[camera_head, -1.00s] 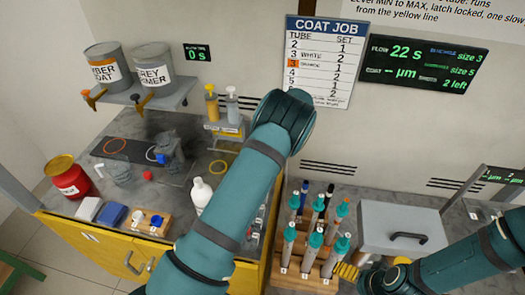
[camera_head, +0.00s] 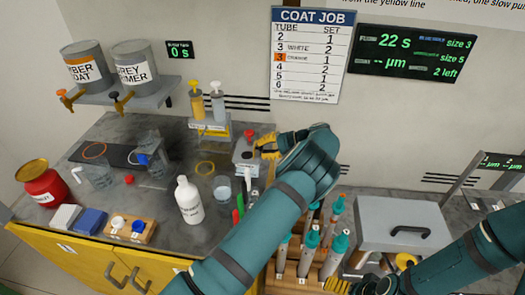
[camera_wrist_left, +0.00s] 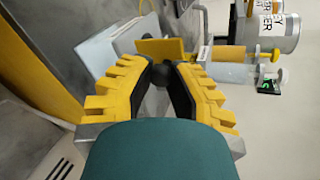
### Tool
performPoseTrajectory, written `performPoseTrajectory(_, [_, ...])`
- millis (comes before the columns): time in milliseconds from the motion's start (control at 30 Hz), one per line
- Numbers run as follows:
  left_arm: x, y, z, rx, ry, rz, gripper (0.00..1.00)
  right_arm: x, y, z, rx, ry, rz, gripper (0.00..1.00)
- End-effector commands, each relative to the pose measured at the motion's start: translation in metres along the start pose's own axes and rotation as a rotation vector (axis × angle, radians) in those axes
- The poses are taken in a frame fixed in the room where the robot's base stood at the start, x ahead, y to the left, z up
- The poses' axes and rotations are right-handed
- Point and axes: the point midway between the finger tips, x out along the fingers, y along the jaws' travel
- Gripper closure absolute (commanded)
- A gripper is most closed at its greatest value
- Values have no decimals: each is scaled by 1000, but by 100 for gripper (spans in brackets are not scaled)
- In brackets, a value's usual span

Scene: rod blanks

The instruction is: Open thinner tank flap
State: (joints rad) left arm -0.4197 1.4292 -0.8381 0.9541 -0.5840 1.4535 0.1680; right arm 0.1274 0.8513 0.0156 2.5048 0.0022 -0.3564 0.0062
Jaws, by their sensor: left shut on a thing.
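A small grey box with a red knob on top (camera_head: 244,153) stands at the back of the bench; I take it for the thinner tank, but its label is unreadable. My left gripper (camera_head: 264,146) reaches its right side from the right. In the left wrist view the yellow fingers (camera_wrist_left: 165,75) are shut on a small dark round knob, mostly hidden between the tips. A yellow plate (camera_wrist_left: 160,48) lies just beyond the tips, beside a pale grey body (camera_wrist_left: 105,48). I cannot tell whether the flap is raised. My right gripper (camera_head: 336,286) shows only partly at the bottom edge.
A white bottle (camera_head: 188,200) and a clear beaker (camera_head: 222,188) stand left of my left arm. A rack of teal-capped tubes (camera_head: 312,240) is under and right of it. A grey lidded box (camera_head: 400,225) stands further right. Paint cans (camera_head: 136,65) sit on a shelf.

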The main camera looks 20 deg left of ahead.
Motion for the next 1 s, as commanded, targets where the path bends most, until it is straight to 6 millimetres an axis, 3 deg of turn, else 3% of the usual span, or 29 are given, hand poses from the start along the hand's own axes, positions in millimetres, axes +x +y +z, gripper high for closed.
performPoseTrajectory(467, [1, 3, 0, 4, -12, -12, 100, 2, 1, 1, -1, -2, 0, 0])
performPoseTrajectory(500, [1, 3, 0, 4, -12, -12, 77, 2, 1, 1, -1, -2, 0, 0])
performPoseTrajectory(600, [1, 3, 0, 4, -11, -12, 49, 2, 1, 1, 0, -2, 0, 0])
performPoseTrajectory(1000, [-6, 2, -1, 2, -6, -13, 49, 2, 1, 1, -1, -2, 0, 0])
